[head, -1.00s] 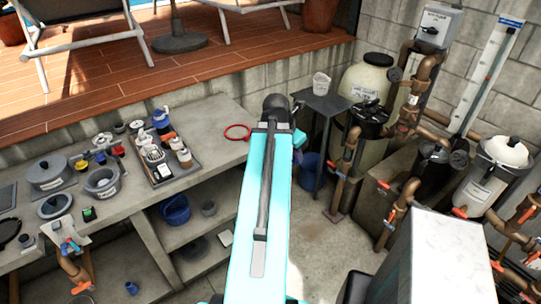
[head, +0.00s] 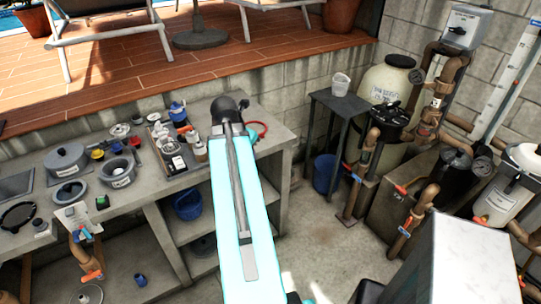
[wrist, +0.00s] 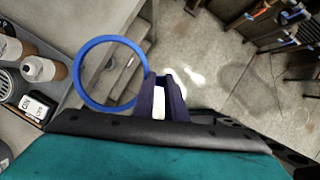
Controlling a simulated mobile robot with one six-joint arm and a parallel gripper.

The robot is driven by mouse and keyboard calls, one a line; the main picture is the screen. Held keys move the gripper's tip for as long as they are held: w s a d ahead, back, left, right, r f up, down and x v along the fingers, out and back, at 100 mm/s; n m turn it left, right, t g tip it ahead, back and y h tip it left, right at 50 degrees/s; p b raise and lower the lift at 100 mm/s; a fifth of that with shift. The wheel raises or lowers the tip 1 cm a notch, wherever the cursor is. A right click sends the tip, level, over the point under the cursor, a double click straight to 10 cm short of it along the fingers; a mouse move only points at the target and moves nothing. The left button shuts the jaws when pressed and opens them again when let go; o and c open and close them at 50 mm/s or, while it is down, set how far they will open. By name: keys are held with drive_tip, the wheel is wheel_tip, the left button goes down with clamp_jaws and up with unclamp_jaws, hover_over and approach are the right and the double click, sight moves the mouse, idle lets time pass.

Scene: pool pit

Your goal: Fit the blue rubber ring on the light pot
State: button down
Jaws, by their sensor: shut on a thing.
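My gripper (wrist: 163,95) is shut on a blue rubber ring (wrist: 79,70), gripping its right side in the wrist view. The ring sticks out to the left of the fingers, its middle open. In the head view my arm hides both gripper and ring. Several grey pots stand at the left of the bench: a lidded one (head: 67,158), an open one with a label (head: 118,172), and a lower one (head: 70,192). I cannot tell for certain which is the light pot.
A tray (head: 176,165) of bottles stands on the concrete bench (head: 220,168) left of my arm. A red ring (head: 262,127) lies right of it. A small dark table (head: 340,103), filter tank and brown pipes stand at the right. The floor between is clear.

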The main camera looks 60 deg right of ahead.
drive_tip(key=w+a+f+n+t+b, duration=0.1)
drive_tip(key=w+a+f+n+b, duration=0.1)
drive_tip(key=w+a, duration=0.95)
drive_tip(key=w+a+f+n+t+b, duration=0.1)
drive_tip(key=w+a+f+n+b, duration=0.15)
drive_tip(key=w+a, duration=0.9)
drive_tip(key=w+a+f+m+g+b, duration=0.1)
drive_tip(key=w+a+m, duration=0.3)
drive_tip(key=a, duration=1)
drive_tip(key=w+a+f+m+g+y+b, duration=0.1)
drive_tip(key=w+a+m, duration=0.3)
drive_tip(key=a, duration=1)
drive_tip(key=shift+w+m+g+b, duration=0.2)
drive_tip(key=shift+m+g+b, duration=0.65)
drive_tip(key=shift+m+g, duration=0.1)
drive_tip(key=shift+s+a+f, duration=0.1)
drive_tip(key=shift+s+a, duration=0.05)
